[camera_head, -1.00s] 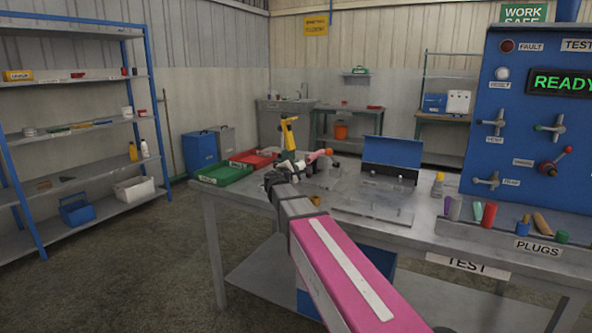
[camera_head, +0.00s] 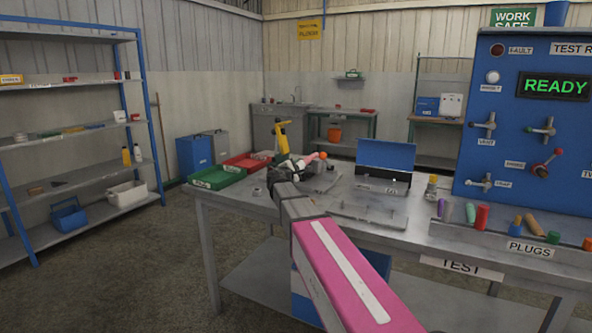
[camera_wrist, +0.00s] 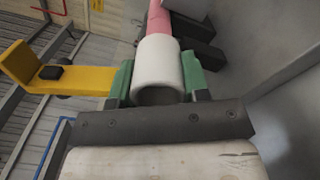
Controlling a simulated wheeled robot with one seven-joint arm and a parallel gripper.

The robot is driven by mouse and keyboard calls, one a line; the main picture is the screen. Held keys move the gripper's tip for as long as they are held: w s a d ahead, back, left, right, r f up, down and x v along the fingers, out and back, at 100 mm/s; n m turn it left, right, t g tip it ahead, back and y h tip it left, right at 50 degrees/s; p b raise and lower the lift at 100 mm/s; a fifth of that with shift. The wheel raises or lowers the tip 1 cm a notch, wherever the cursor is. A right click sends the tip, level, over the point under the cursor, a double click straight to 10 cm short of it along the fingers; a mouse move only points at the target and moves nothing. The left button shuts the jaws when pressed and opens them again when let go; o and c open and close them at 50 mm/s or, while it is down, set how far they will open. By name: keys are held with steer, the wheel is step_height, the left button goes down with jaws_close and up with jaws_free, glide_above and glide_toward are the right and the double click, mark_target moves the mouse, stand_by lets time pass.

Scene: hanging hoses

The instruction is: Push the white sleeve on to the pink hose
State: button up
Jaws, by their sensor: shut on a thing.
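The white sleeve (camera_wrist: 158,62) is a short, open tube held between the green finger pads of my gripper (camera_wrist: 158,80) in the wrist view. My gripper is shut on its sides. The pink hose (camera_wrist: 159,17) lies in line with the sleeve, at its far end. The hose meets the sleeve's far rim; how deep it sits inside is hidden. In the head view my gripper (camera_head: 287,168) is over the left part of the bench. The pink hose (camera_head: 309,157) shows small beside it, and the white sleeve there is too small to make out clearly.
A dark holder (camera_wrist: 192,35) stands around the hose. A yellow bracket (camera_wrist: 62,80) rises close on the left of my gripper. Green (camera_head: 216,178) and red trays, an open blue box (camera_head: 386,155) and a plug rack (camera_head: 495,240) share the bench (camera_head: 260,203).

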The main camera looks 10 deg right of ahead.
mark_target(299, 164)
steer(key=shift+x, duration=0.85)
stand_by(1.7)
steer(key=shift+w+d+r, duration=0.15)
steer(key=shift+w+d, duration=0.1)
steer(key=shift+w, duration=0.35)
steer(key=shift+w+d+r, duration=0.2)
steer(key=shift+w+d, duration=0.05)
steer(key=shift+w, duration=0.3)
stand_by(1.2)
steer(key=shift+d+r, duration=0.1)
steer(key=shift+c, duration=0.3)
stand_by(0.4)
steer(key=shift+s+a, duration=0.3)
steer(key=shift+s, duration=0.3)
steer(key=shift+s+a+f, duration=0.15)
steer(key=shift+s+a, duration=0.05)
steer(key=shift+s, duration=0.2)
steer(key=shift+s+a+f, duration=0.15)
steer(key=shift+s+a, duration=0.05)
steer(key=shift+s, duration=0.2)
steer(key=shift+v, duration=1.45)
steer(key=shift+f, duration=0.15)
